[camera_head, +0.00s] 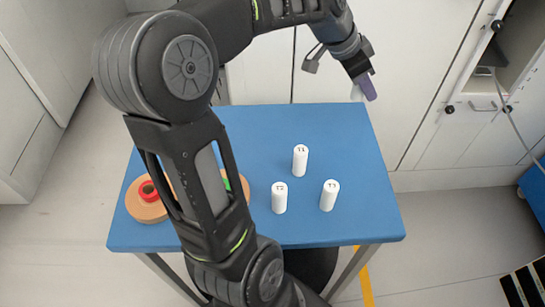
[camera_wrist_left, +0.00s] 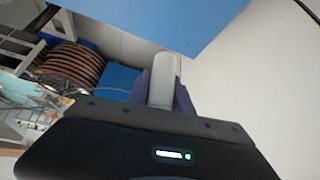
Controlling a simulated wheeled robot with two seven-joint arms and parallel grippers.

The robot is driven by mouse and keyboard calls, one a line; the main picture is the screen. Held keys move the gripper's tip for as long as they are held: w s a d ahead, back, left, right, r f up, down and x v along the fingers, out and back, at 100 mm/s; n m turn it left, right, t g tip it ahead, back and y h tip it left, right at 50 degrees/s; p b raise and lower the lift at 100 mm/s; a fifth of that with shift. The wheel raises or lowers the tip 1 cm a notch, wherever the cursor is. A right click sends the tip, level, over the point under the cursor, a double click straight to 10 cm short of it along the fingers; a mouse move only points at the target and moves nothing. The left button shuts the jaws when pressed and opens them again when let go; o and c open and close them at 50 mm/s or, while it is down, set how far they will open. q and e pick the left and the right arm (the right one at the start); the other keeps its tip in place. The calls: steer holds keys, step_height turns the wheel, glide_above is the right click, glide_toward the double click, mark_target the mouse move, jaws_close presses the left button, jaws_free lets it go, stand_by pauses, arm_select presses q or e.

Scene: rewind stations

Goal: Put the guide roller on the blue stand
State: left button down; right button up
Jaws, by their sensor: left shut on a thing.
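My left gripper (camera_head: 362,90) is beyond the far right corner of the blue table (camera_head: 270,125), its purple fingers pointing down. It is shut on a pale grey-white cylinder (camera_head: 356,93), which looks like the guide roller. In the left wrist view the cylinder (camera_wrist_left: 163,78) stands out between the purple fingers. A blue thing (camera_head: 535,185), cut off at the right edge of the head view, may be the blue stand; I cannot tell. A blue surface (camera_wrist_left: 119,82) also shows left of the cylinder in the left wrist view. My right gripper is not in view.
Three white labelled cylinders, T1 (camera_head: 300,161), T2 (camera_head: 279,198) and T3 (camera_head: 329,196), stand on the table. A brown disc with a red core (camera_head: 148,207) lies at its left, partly behind my arm. Brown coils (camera_wrist_left: 70,65) sit in a rack. White cabinets (camera_head: 440,140) border the right.

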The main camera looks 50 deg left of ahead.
mark_target(341, 140)
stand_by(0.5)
arm_select(q)
steer(key=shift+f, duration=2.45)
steer(key=shift+f, duration=0.15)
steer(key=shift+f+b, duration=0.35)
steer(key=shift+f, duration=2)
steer(key=shift+f, duration=0.2)
steer(key=c, duration=1.1)
jaws_free()
steer(key=shift+r, duration=0.1)
steer(key=shift+c, duration=0.2)
